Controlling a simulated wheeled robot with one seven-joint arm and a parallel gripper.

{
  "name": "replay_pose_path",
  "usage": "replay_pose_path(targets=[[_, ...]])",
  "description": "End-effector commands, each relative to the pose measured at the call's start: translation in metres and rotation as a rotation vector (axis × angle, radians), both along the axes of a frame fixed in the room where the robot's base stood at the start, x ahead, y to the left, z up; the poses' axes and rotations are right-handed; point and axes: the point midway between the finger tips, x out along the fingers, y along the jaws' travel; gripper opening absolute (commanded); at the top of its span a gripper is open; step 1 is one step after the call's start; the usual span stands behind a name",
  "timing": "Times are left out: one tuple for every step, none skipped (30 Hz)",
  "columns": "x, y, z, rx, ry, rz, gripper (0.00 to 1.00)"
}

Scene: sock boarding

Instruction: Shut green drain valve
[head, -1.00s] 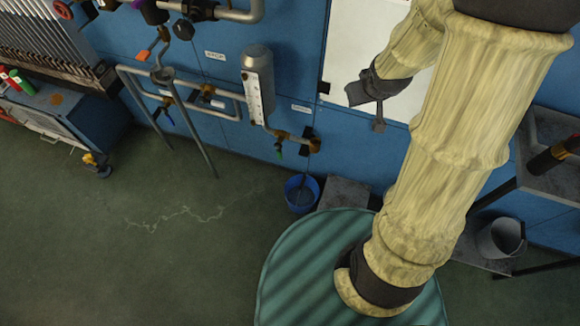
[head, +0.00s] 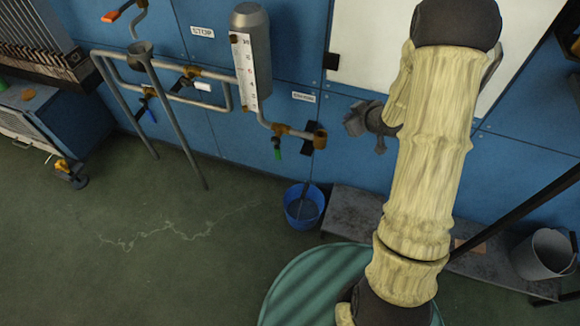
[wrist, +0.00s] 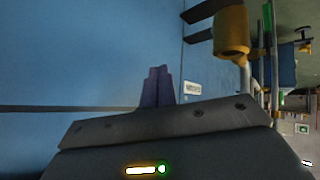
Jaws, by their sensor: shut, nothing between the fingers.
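The green drain valve handle (head: 277,151) hangs down below a brass valve body on the outlet pipe, under the grey cylinder with the white scale. The brass pipe end (head: 320,138) is to its right and also shows in the wrist view (wrist: 231,36). A green strip (wrist: 267,22) shows beyond it there; I cannot tell for sure that it is the handle. My gripper (head: 352,123) is right of the pipe end, apart from the handle. In the wrist view its fingers (wrist: 157,88) are together and empty.
A blue bucket (head: 304,206) stands on the floor below the outlet. A grey cylinder (head: 251,45) rises above the valve. Another pipe carries a blue handle (head: 150,114) to the left. A low grey bench (head: 352,220) and a grey bucket (head: 545,254) are at the right.

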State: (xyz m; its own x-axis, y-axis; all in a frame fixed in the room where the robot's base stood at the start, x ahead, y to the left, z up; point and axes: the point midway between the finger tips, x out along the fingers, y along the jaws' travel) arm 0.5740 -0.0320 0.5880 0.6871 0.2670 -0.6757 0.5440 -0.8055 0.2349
Motion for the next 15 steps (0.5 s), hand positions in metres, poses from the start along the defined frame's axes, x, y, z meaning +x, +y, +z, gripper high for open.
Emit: replay_pose_path(targets=[[0.003, 0.001, -0.025, 0.014, -0.010, 0.030, 0.00], [0.005, 0.002, -0.033, 0.025, -0.024, 0.055, 0.00], [0.007, 0.004, -0.038, 0.043, -0.039, 0.089, 0.00], [0.008, 0.007, -0.041, 0.056, -0.052, 0.117, 0.00], [0.009, 0.009, -0.046, 0.072, -0.064, 0.145, 0.00], [0.009, 0.012, -0.054, 0.097, -0.080, 0.182, 0.00], [0.009, 0.014, -0.060, 0.114, -0.092, 0.210, 0.00], [0.008, 0.016, -0.066, 0.136, -0.104, 0.240, 0.00], [0.006, 0.020, -0.075, 0.168, -0.120, 0.281, 0.00], [0.004, 0.022, -0.081, 0.192, -0.131, 0.311, 0.00], [0.001, 0.025, -0.087, 0.219, -0.141, 0.341, 0.00], [-0.003, 0.028, -0.095, 0.258, -0.156, 0.381, 0.00], [-0.007, 0.031, -0.101, 0.288, -0.165, 0.411, 0.00], [-0.012, 0.033, -0.107, 0.320, -0.175, 0.438, 0.00], [-0.019, 0.035, -0.114, 0.364, -0.188, 0.475, 0.00]])
